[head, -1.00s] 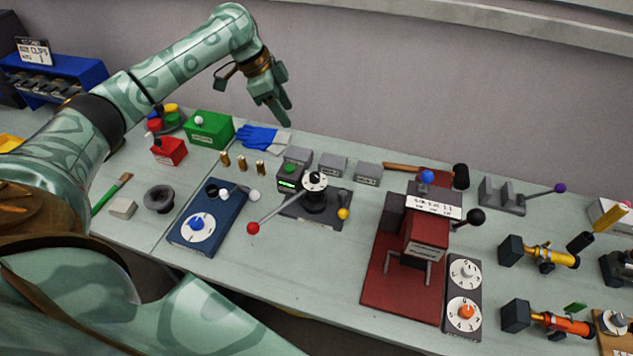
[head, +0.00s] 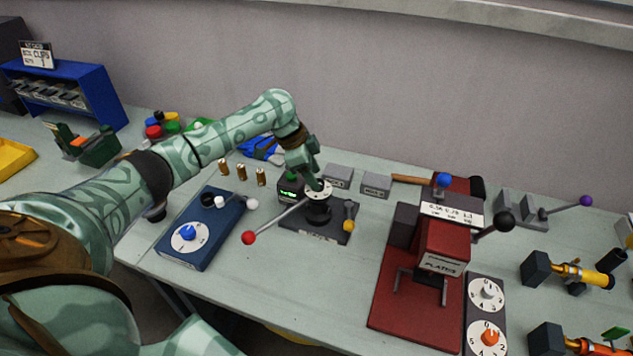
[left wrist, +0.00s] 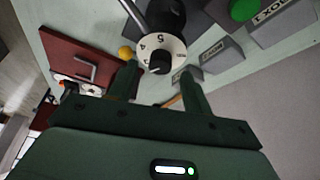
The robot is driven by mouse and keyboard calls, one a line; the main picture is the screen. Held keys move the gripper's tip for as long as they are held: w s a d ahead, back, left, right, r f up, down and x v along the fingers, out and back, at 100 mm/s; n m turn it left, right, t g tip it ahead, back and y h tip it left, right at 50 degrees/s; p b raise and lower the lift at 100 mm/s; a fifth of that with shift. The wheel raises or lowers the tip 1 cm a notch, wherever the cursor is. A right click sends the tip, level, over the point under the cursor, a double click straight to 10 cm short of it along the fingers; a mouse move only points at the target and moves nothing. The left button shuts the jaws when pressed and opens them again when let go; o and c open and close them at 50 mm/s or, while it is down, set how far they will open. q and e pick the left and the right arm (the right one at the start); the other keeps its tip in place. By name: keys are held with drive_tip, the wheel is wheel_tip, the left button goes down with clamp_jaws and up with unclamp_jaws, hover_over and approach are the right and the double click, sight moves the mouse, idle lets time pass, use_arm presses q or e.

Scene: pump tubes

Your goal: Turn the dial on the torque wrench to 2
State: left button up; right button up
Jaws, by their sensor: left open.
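The torque wrench (head: 318,212) stands on a dark base, with a long bar ending in a red ball toward the front left. Its white numbered dial (head: 319,194) sits on top, partly covered by my left gripper (head: 316,182). In the left wrist view the dial (left wrist: 173,47) shows a 4 and a 5 and a black centre knob (left wrist: 158,69). My left gripper (left wrist: 160,88) is open, its two fingers on either side of the knob. I cannot tell whether they touch it. The dial's pointer setting is unclear. My right gripper is not in view.
A yellow ball (head: 348,226) is close beside the dial. A green-topped box (head: 289,191) and grey blocks (head: 338,176) stand behind. A blue dial box (head: 203,227) is at left, a red press (head: 440,252) at right. Bare table lies in front.

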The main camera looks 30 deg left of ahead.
use_arm(q)
drive_tip(key=shift+x, duration=1.15)
drive_tip(key=shift+c, duration=0.3)
drive_tip(key=c, duration=0.9)
drive_tip(key=shift+r+p, duration=0.15)
drive_tip(key=shift+p, duration=0.2)
drive_tip(key=n+y+p, duration=0.1)
drive_tip(key=n+p, duration=0.2)
drive_tip(key=p, duration=0.2)
drive_tip(key=n+t+y+p, duration=0.1)
drive_tip(key=n+p, duration=0.2)
drive_tip(key=p, duration=0.2)
drive_tip(key=n+t+y+p, duration=0.1)
drive_tip(key=n+p, duration=0.2)
drive_tip(key=p, duration=0.2)
drive_tip(key=shift+s+d+r+n+p, duration=0.1)
drive_tip(key=shift+s+d+n+p, duration=0.05)
drive_tip(key=shift+d+n+p, duration=0.15)
drive_tip(key=shift+n+y+p, duration=0.4)
drive_tip(key=shift+n+p, duration=0.7)
drive_tip(key=shift+n, duration=0.2)
